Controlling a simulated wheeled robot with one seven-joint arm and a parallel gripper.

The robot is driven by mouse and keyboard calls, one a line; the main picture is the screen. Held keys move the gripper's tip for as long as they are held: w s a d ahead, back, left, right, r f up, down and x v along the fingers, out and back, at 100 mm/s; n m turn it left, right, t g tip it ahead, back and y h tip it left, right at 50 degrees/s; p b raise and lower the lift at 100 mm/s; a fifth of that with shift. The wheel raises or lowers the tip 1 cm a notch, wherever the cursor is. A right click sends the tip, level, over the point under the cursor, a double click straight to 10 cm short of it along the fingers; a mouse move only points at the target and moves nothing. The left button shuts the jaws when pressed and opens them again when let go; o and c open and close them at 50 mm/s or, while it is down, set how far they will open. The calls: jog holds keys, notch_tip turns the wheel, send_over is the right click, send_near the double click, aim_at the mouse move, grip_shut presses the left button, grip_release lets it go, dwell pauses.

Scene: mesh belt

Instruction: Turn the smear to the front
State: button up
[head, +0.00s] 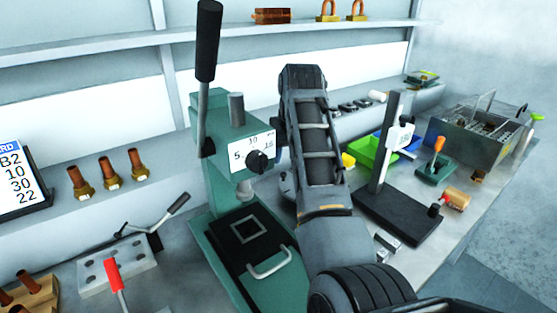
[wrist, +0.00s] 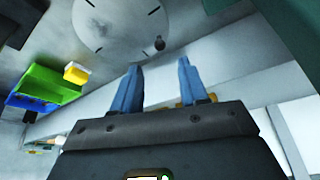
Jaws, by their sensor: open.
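A pale round disc (wrist: 115,22) with small dark marks lies at the top of the wrist view, cut off by the frame edge. A small dark knob or spot (wrist: 159,44) is at its rim; I cannot tell whether it is a smear. In the head view, a grey round piece (head: 287,186) shows partly behind my arm, beside the green press. My gripper (wrist: 160,64) is open, with its two bluish fingers apart and nothing between them. Its fingertips point toward the disc's rim, and the dark spot appears between them. In the head view my arm hides the gripper.
The green press (head: 232,150) with a long black lever stands left of my arm. A green bin (head: 373,152), a black-based stand (head: 398,215) and a grey tank (head: 470,135) are to the right. A clamp plate (head: 117,265) is at the lower left.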

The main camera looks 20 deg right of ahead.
aim_at(284, 174)
jog(key=p+x, duration=0.1)
jog(key=x, duration=0.6)
jog(key=shift+w+f, duration=0.25)
jog(key=shift+f, duration=0.05)
jog(key=shift+c, duration=0.2)
grip_shut()
